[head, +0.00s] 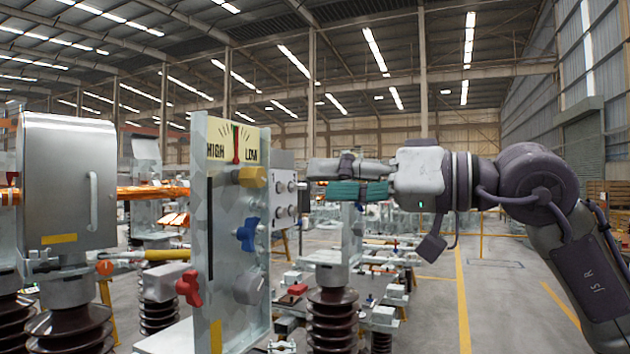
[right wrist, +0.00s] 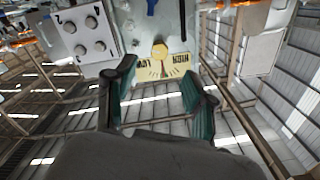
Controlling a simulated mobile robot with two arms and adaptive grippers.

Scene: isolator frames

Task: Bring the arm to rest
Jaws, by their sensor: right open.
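My right arm (head: 535,190) comes in from the right and is stretched out to the left at panel height. My right gripper (head: 322,180) is open and empty, its teal-padded fingers pointing toward the upright panel (head: 224,200). In the head view it appears just right of the grey box with round knobs (head: 285,190); the exact gap cannot be told. In the right wrist view the open fingers (right wrist: 160,75) frame the yellow HIGH/LOW gauge (right wrist: 165,68) and the yellow knob (right wrist: 160,50), with nothing between the pads. My left gripper is not in view.
A metal cabinet (head: 68,180) stands at left on brown ribbed insulators. An insulator post (head: 332,320) rises below my gripper. Floor at right is fairly open.

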